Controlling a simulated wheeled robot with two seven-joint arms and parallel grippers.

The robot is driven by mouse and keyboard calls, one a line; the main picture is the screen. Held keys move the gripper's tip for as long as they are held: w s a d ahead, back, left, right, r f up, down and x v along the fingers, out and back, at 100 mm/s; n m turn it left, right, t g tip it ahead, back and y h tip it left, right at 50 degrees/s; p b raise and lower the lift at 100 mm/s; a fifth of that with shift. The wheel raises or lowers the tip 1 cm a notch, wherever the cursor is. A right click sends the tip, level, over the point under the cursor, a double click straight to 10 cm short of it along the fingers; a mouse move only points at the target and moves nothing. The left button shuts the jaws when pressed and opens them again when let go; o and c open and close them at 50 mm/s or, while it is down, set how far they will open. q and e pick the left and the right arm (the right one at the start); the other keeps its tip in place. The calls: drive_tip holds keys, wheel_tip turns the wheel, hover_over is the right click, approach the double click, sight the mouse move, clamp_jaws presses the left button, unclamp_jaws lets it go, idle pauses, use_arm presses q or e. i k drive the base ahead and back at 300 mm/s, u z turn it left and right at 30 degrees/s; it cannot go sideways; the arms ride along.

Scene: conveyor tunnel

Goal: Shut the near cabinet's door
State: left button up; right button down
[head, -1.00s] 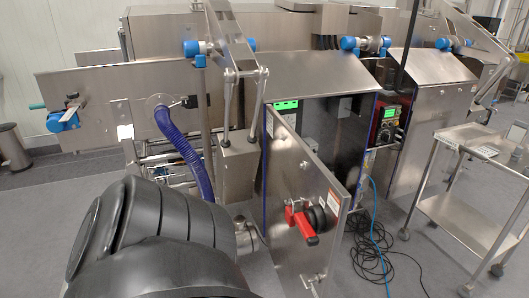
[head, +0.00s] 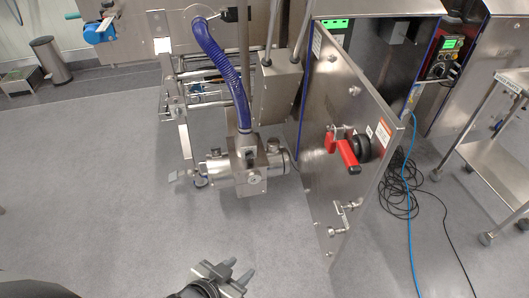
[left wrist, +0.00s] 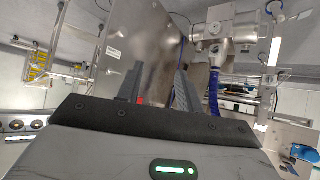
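The near cabinet's door (head: 345,105) stands swung open in the head view, a flat steel panel with a red and black handle (head: 347,152) and a metal latch (head: 342,217) on its face. The cabinet's dark inside (head: 372,52) shows behind it. My left gripper (head: 237,270) is low at the bottom of the head view, left of the door and apart from it, open and empty. In the left wrist view, which looks upside down, its two fingers (left wrist: 158,85) are spread, with the steel door panel (left wrist: 145,45) beyond them. My right gripper is not in view.
A steel motor unit (head: 248,168) with a blue hose (head: 222,70) stands left of the door. Black and blue cables (head: 397,185) lie on the floor to its right, near a steel cart (head: 492,160). The floor (head: 100,200) at left is clear.

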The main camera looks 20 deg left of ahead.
sight(338, 93)
drive_tip(key=u, duration=0.1)
drive_tip(key=i, duration=0.5)
drive_tip(key=u, duration=1.3)
drive_tip(key=k, duration=0.7)
drive_tip(key=z, duration=1.45)
